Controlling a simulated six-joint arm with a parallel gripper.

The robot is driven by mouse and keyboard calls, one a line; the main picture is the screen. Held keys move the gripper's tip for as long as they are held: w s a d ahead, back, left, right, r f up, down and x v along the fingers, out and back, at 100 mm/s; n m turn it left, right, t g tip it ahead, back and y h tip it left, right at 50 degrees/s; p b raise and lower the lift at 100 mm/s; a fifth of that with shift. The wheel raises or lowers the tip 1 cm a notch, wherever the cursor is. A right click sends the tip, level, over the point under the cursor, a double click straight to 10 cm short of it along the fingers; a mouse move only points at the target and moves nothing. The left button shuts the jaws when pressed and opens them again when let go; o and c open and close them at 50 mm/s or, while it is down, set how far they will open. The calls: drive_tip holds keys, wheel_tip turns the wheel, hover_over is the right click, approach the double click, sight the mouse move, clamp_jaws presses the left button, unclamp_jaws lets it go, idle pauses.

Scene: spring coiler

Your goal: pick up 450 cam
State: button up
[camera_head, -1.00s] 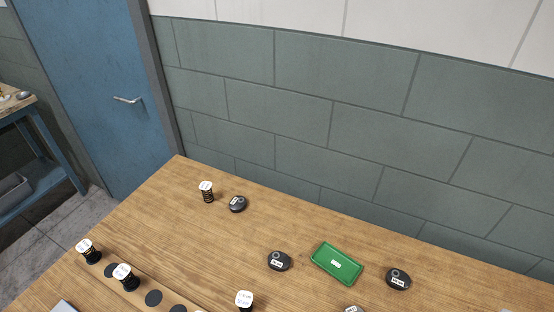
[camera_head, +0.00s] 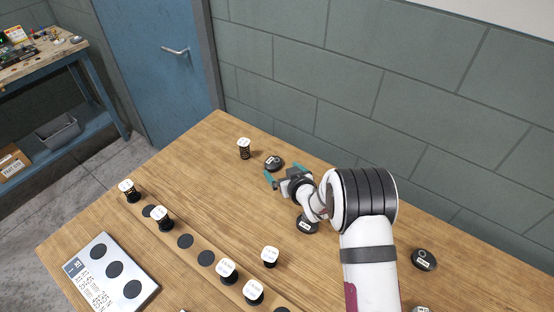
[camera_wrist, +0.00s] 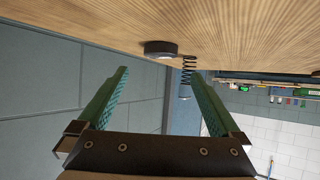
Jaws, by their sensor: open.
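Several dark round cams with white labels lie on the table; the labels are too small to read, so I cannot tell which is the 450 cam. One cam (camera_head: 274,162) is at the back, beside a spring with a white cap (camera_head: 244,149). My gripper (camera_head: 284,174) is open and empty, just in front of the back cam. In the wrist view, a dark cam (camera_wrist: 160,48) and a spring (camera_wrist: 188,64) show beyond the open teal fingers (camera_wrist: 160,76).
Several white-capped springs, including one (camera_head: 163,217), stand at the front, some along a strip with dark round spots. A silver panel (camera_head: 112,247) with dark discs lies front left. The wall (camera_head: 310,80) rises behind the table. The green tray is hidden.

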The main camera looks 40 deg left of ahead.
sight(274, 161)
drive_tip(key=x, duration=0.8)
drive_tip(key=shift+w+a+f, duration=0.15)
clamp_jaws()
